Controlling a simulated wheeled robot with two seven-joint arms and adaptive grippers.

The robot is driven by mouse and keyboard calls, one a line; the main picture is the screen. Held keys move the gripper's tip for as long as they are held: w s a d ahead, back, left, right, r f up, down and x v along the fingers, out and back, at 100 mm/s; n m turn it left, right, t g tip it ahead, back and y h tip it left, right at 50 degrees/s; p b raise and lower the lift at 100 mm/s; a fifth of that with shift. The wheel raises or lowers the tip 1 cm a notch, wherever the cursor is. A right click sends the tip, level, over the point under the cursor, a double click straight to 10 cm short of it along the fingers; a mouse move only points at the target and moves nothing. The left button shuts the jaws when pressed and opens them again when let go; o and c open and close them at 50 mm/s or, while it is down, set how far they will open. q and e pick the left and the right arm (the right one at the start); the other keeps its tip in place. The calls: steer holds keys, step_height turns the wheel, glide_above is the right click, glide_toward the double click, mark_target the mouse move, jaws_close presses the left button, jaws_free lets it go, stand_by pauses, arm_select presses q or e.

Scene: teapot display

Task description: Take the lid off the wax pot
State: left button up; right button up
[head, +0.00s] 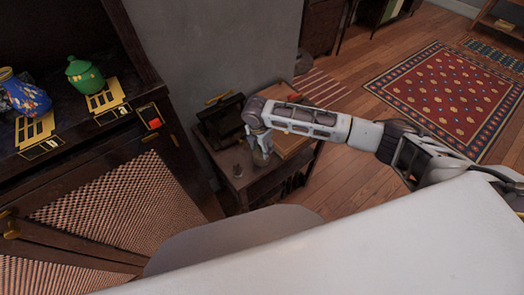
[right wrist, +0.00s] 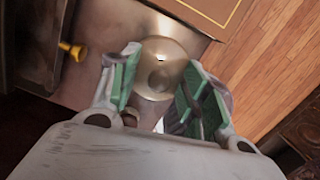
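A small round pale metallic pot (head: 261,158), apparently the wax pot, stands on the low dark side table (head: 240,185) in the head view, partly hidden by my right gripper (head: 262,143). In the right wrist view its round top (right wrist: 163,52), with a darker round middle, lies between and beyond my right gripper's fingers (right wrist: 160,62). The green-padded fingers are spread apart. I cannot tell whether they touch the pot. My left gripper is in neither view.
A black box (head: 220,122) and a wooden board (head: 290,142) crowd the side table. A small brass object (right wrist: 72,50) stands near the pot. The dark cabinet at left holds a green jar (head: 84,76) and a blue vase (head: 24,96). Open floor lies right of the table.

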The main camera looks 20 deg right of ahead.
steer(key=shift+s+f, duration=0.2)
steer(key=shift+f, duration=0.05)
steer(key=c, duration=0.3)
steer(key=shift+c, duration=0.3)
steer(key=shift+s+d+f, duration=0.1)
steer(key=shift+f, duration=0.1)
steer(key=shift+r, duration=0.4)
jaws_close()
steer(key=r, duration=0.9)
steer(key=shift+w+r, duration=0.3)
steer(key=shift+r, duration=0.05)
